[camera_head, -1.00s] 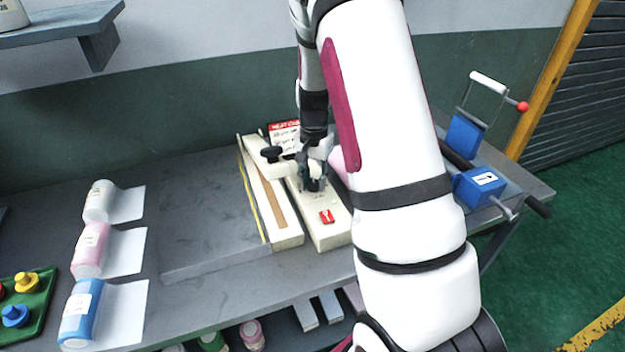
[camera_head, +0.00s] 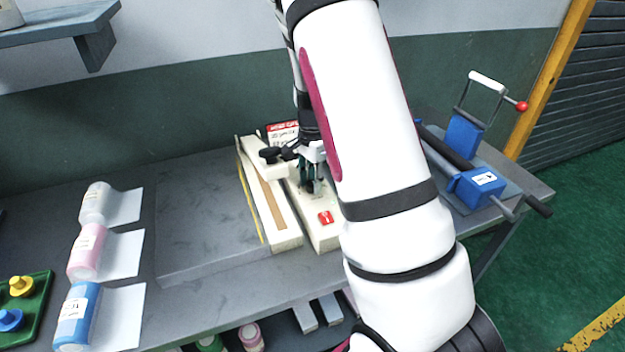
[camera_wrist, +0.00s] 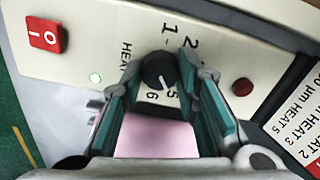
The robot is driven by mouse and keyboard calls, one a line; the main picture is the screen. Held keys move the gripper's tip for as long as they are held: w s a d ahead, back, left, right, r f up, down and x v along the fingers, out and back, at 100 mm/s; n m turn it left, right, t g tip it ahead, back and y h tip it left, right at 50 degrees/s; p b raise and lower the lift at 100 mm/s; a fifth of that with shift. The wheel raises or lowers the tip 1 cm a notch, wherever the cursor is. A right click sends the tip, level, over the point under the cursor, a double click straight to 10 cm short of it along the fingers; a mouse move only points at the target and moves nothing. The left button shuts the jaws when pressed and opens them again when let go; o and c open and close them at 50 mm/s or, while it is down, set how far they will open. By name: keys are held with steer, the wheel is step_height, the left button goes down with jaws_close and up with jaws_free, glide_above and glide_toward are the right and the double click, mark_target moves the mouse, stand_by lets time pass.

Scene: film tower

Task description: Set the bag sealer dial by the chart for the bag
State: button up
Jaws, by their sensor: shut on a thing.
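The cream bag sealer (camera_head: 327,237) stands on the bench, with a red rocker switch (camera_head: 326,217) near its front. In the wrist view, its black dial (camera_wrist: 159,70) sits between the teal fingers of my gripper (camera_wrist: 158,75), which is shut on it. Printed 1, 2, 5, 6 and HEAT show around the dial, upside down; fingers hide other numbers. A pale mark on the dial faces the 5 and 6 side; its exact setting is unclear. The chart (camera_wrist: 300,125) is partly in the wrist view, with lines for HEAT 5, 3 and 2. A pale pink piece (camera_wrist: 155,137) shows between the finger bases.
White, pink (camera_head: 87,251) and blue (camera_head: 77,315) rolls lie at left by a green tray (camera_head: 40,310) of knobs. A grey raised slab (camera_head: 200,215) is clear left of the sealer. A blue machine with a handle (camera_head: 478,187) stands at right.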

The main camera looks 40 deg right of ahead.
mark_target(312, 183)
stand_by(0.3)
steer(key=o, duration=1.2)
steer(key=shift+c, duration=0.2)
steer(key=shift+r, duration=0.1)
step_height(312, 183, up, 12)
steer(key=shift+a, duration=0.1)
